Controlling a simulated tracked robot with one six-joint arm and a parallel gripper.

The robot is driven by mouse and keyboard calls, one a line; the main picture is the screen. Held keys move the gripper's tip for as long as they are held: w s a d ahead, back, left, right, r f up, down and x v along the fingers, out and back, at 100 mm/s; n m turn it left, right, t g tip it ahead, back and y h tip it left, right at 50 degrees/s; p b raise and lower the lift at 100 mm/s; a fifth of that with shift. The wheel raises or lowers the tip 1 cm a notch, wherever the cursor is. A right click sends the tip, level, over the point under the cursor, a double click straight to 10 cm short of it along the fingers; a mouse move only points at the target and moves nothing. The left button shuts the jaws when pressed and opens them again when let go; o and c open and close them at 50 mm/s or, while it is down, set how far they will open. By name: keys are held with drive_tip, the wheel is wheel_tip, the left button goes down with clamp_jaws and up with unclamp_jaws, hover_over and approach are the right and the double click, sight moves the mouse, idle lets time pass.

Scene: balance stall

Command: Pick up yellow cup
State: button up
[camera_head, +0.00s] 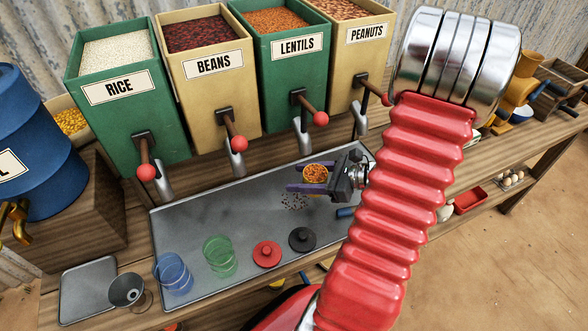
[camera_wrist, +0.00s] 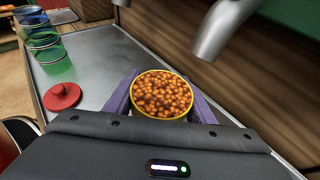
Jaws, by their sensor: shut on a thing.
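The yellow cup (camera_wrist: 137,79) is full of orange lentils and sits between the two purple fingers of my gripper (camera_wrist: 160,100) in the wrist view. In the head view the cup (camera_head: 316,173) is upright over the right part of the metal tray (camera_head: 190,235), in front of the lentils dispenser. My gripper (camera_head: 312,181) is shut on it. The cup's lower part is hidden, so I cannot tell whether it touches the tray.
Dispensers for rice (camera_head: 125,95), beans (camera_head: 208,75), lentils (camera_head: 290,60) and peanuts (camera_head: 352,45) stand behind. A blue cup (camera_head: 173,274), green cup (camera_head: 220,256), red lid (camera_head: 267,254) and black lid (camera_head: 302,239) are at the tray's front. Dark grains lie scattered near my gripper.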

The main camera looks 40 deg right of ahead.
drive_tip(key=s+a, duration=0.4)
drive_tip(key=s, duration=0.9)
drive_tip(key=shift+s, duration=0.25)
drive_tip(key=shift+s+a, duration=0.1)
drive_tip(key=shift+s, duration=0.1)
idle(0.3)
